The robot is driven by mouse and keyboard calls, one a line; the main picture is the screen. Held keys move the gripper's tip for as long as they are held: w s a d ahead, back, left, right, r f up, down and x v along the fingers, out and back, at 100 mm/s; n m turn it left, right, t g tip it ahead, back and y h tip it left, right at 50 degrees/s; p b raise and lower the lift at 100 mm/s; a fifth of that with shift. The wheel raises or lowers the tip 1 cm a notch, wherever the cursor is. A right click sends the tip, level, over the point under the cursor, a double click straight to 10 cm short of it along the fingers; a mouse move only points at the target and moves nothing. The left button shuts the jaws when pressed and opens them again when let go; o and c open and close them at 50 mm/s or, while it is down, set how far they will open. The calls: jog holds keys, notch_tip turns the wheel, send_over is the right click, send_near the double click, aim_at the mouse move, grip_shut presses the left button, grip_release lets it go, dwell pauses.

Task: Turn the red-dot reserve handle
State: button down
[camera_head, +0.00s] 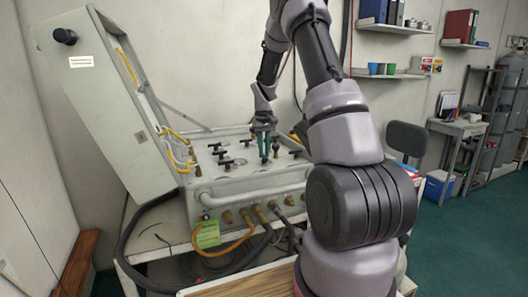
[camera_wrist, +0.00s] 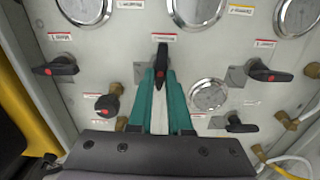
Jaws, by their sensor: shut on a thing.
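The air panel (camera_head: 246,178) is a grey-green case on a table, its face carrying black handles and gauges. My gripper (camera_head: 264,150) reaches down to it from above with teal fingers. In the wrist view my gripper (camera_wrist: 161,82) is shut on a black handle with a red dot (camera_wrist: 162,52), which points up in the picture. The fingers hide its lower part. Other red-dotted handles are a left lever (camera_wrist: 57,67), a right lever (camera_wrist: 268,73) and a round knob (camera_wrist: 107,104). The labels are too small to read, so I cannot tell which is the reserve.
A round gauge (camera_wrist: 208,95) lies close right of the fingers, and another lower black handle (camera_wrist: 238,124) is near it. Brass fittings and yellow hoses edge the panel. The open lid (camera_head: 100,95) stands at left. Dark hoses hang at the front.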

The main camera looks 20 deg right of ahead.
aim_at(264, 155)
jog(key=shift+r, duration=0.1)
dwell(0.3)
jog(key=c, duration=0.8)
grip_release()
jog(key=shift+c, duration=0.2)
jog(key=shift+r, duration=0.1)
notch_tip(264, 155, up, 11)
jog(key=shift+f, duration=0.2)
